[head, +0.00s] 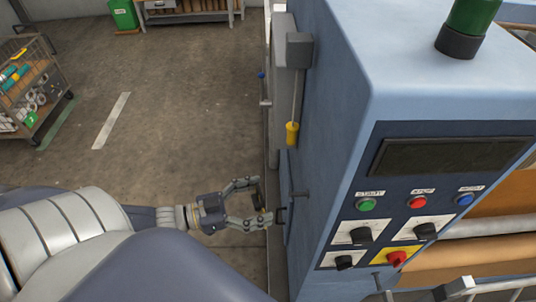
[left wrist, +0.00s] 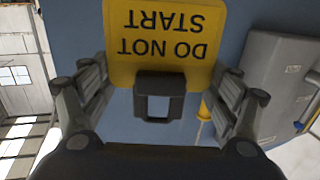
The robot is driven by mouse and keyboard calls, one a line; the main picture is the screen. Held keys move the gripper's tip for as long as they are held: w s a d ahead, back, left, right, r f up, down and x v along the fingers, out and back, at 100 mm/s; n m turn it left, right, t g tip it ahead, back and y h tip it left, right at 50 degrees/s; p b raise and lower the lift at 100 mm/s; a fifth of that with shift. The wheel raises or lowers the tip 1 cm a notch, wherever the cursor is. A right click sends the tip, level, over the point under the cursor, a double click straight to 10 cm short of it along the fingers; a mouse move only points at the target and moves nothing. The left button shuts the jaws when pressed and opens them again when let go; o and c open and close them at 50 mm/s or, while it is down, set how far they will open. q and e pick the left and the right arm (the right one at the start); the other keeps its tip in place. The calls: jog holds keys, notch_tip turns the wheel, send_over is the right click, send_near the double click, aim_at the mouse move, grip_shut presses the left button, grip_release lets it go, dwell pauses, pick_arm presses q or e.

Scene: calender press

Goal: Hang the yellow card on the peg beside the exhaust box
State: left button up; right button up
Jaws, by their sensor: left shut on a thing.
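The yellow card (left wrist: 165,40) reads DO NOT START, upside down in the left wrist view, with a black loop (left wrist: 158,97) at its edge. My left gripper (head: 265,199) is shut on the card, which lies between its fingers (left wrist: 162,75). In the head view the gripper is close to the blue machine's side, and the card's yellow face does not show.
The control panel (head: 415,215) with buttons and knobs faces front. A wire cart (head: 30,85) stands far left. The floor between is clear.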

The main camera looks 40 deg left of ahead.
aim_at(306, 199)
pick_arm(q)
jog(key=shift+w+a+r, duration=0.1)
jog(key=shift+a+r, duration=0.05)
jog(key=shift+w+d+b, duration=0.15)
jog(key=shift+d+b, duration=0.2)
jog(key=shift+b, duration=0.1)
jog(key=w+d+b, duration=0.1)
jog(key=d, duration=0.1)
jog(key=w+d+f+b, duration=0.1)
jog(key=w+d, duration=0.1)
jog(key=w+d+b, duration=0.2)
jog(key=shift+w+d+f, duration=0.1)
jog(key=shift+d+f, duration=0.1)
jog(key=shift+d, duration=0.2)
pick_arm(e)
jog(key=f, duration=0.4)
jog(key=shift+s+a+f, duration=0.2)
jog(key=shift+a+f, duration=0.1)
jog(key=shift+f, duration=0.05)
pick_arm(q)
jog(key=shift+f, duration=0.15)
pick_arm(e)
jog(key=shift+d, duration=0.3)
